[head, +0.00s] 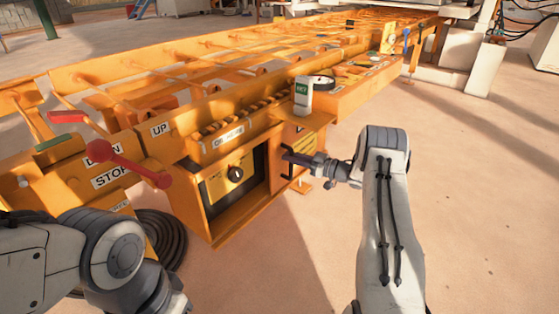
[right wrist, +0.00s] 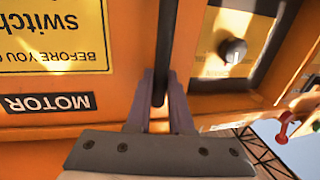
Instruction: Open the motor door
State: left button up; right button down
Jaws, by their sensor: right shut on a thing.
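The motor door (right wrist: 118,70) is an orange panel in the right wrist view, with an upside-down MOTOR label (right wrist: 47,103) and a yellow warning sign (right wrist: 55,35). A dark bar handle (right wrist: 161,45) stands out from it. My right gripper (right wrist: 160,88) is shut on this handle, with one finger on each side. In the head view my right gripper (head: 287,159) reaches the front of the orange machine from the right. The door looks flush with the machine front, though the arm and angle hide part of it. My left arm shows at the lower left; its gripper is out of view.
Left of the door is a recess with a black knob (head: 235,174) on a yellow plate. A red-knobbed lever (head: 130,166) sticks out near the UP and STOP labels. A coiled black hose (head: 160,236) lies on the floor. The floor to the right (head: 460,220) is clear.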

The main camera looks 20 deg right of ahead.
pick_arm(q)
jog(key=shift+w, duration=0.3)
pick_arm(e)
jog(key=shift+w+d+f, duration=0.1)
jog(key=shift+w+d, duration=0.15)
jog(key=shift+d, duration=0.25)
jog(key=c, duration=0.8)
grip_release()
jog(key=shift+s+d, duration=0.2)
pick_arm(q)
notch_tip(320, 180, up, 4)
jog(key=p, duration=0.4)
jog(key=shift+r, duration=0.1)
pick_arm(e)
jog(key=v, duration=0.9)
jog(key=shift+s+d, duration=0.25)
jog(key=shift+s, duration=0.05)
